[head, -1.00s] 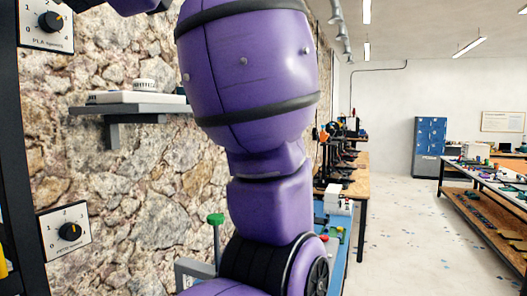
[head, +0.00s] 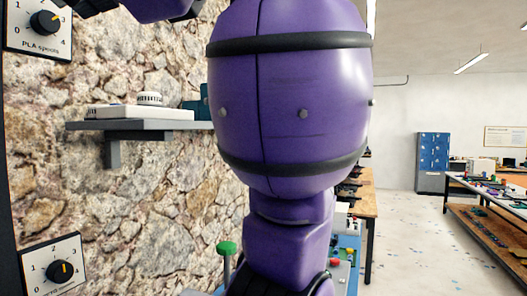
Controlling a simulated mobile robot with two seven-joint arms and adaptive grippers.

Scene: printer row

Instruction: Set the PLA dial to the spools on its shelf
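The PLA dial (head: 43,22) is a white plate at the top left, lettered "PLA spools", with a black knob. A purple arm link of mine ends in a dark part at the top edge, just right of the dial, with no fingers visible. I cannot tell if it touches anything. Neither gripper's fingertips show. No spools are recognisable in view, and my large purple arm hides the middle.
A second dial (head: 52,264) with a 0 to 4 scale is at the lower left. A grey wall shelf (head: 140,125) holds a white device (head: 130,112) and a teal item (head: 202,108). A green-topped post (head: 227,248) stands below. Open floor (head: 410,235) lies at right.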

